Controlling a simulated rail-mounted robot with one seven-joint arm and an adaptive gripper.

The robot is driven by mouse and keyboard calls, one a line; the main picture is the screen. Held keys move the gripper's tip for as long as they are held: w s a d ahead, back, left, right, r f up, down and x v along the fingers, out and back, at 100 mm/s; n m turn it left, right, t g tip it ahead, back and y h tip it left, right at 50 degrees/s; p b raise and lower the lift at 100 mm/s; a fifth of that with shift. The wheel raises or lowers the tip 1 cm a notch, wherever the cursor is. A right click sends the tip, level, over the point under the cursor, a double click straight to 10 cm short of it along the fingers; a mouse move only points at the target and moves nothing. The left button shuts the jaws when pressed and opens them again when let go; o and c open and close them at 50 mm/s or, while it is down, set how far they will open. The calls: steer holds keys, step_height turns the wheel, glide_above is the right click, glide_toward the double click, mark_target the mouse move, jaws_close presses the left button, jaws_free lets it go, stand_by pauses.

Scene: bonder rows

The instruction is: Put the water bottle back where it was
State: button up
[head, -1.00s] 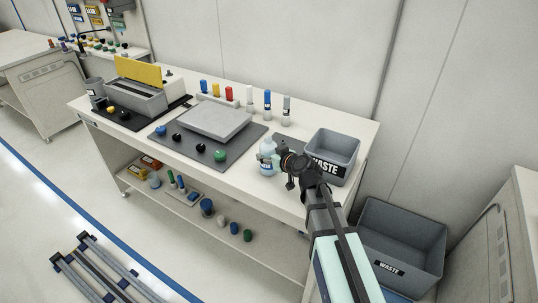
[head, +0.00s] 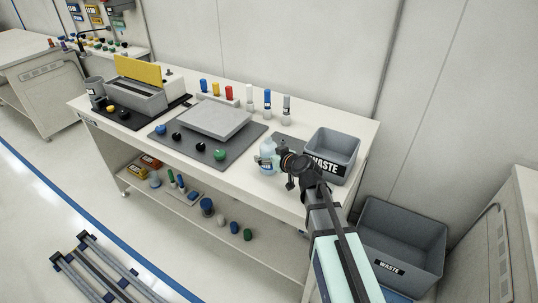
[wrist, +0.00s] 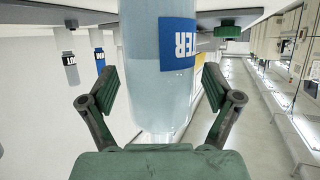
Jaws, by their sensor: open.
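The water bottle (head: 267,154) is pale blue and translucent, and it stands upright at the front right of the workbench. The wrist view shows the bottle (wrist: 160,95) close up between the fingers, with part of a blue label reading "TER". My gripper (head: 272,162) reaches the bottle from the right at low height. In the wrist view my gripper (wrist: 161,88) is open, one finger on each side of the bottle, with visible gaps on both sides. The bottle's lower part is partly hidden by my gripper in the head view.
A grey waste bin (head: 333,150) stands on the bench just right of the bottle, close to my wrist. A dark mat (head: 190,152) with a grey plate and several knobs lies to the left. Several small bottles (head: 267,100) stand behind. A larger waste bin (head: 400,245) is on the floor.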

steer(key=b+v, duration=0.3)
steer(key=v, duration=0.9)
steer(key=shift+r, duration=0.1)
